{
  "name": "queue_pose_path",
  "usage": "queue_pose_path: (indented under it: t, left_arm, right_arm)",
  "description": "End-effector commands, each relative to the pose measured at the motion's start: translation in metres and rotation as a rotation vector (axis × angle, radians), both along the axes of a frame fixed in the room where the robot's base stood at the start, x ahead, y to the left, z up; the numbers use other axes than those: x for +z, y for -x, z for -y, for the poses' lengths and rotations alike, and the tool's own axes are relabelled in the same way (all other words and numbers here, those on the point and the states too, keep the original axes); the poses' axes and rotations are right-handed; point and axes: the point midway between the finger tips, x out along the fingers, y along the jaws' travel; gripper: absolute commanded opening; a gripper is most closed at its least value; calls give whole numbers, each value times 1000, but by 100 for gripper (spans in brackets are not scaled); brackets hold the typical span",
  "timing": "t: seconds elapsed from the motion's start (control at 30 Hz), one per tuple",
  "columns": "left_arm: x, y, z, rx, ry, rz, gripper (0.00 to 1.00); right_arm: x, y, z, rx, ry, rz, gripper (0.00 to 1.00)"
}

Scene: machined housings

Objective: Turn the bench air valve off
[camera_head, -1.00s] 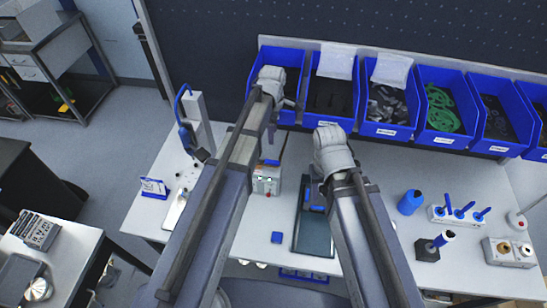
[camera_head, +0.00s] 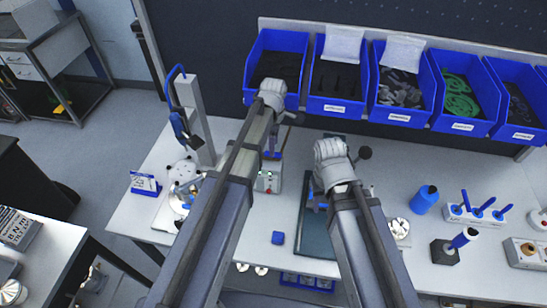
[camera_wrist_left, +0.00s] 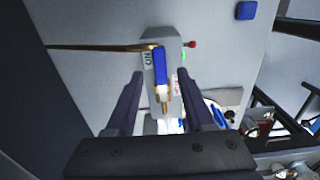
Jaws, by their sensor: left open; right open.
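The bench air valve is a grey block (camera_wrist_left: 168,52) with a blue lever (camera_wrist_left: 160,67) and a brass pipe (camera_wrist_left: 100,46) in the left wrist view. Lettering that looks like "ON" is beside the lever. In the head view the valve's box (camera_head: 268,182) shows a green light and is partly hidden by my left arm. My left gripper (camera_wrist_left: 158,78) is open, its fingers on either side of the lever; I cannot tell whether they touch it. My right gripper (camera_head: 319,190) is open over a dark mat (camera_head: 317,240), its fingers mostly hidden.
Blue bins (camera_head: 335,105) line the back of the bench. A blue clamp stand (camera_head: 190,115) is at the left. A blue bottle (camera_head: 425,199) and a rack with blue-handled tools (camera_head: 478,212) stand at the right. A small blue block (camera_head: 278,238) lies at the front.

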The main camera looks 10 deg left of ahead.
Motion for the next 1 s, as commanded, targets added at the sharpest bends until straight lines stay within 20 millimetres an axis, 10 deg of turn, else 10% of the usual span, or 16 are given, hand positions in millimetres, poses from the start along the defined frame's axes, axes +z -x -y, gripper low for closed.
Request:
queue_pose_path:
  t: [0.2, 0.6, 1.0]
  left_arm:
    - [-31, 0, 0, 0, 0, 0, 54]
    - [-34, 0, 0, 0, 0, 0, 53]
    - [-34, 0, 0, 0, 0, 0, 8]
  right_arm:
    - [-31, 0, 0, 3, 1, 0, 50]
    - [-34, 0, 0, 5, 1, 0, 50]
    - [-34, 0, 0, 5, 1, 0, 50]
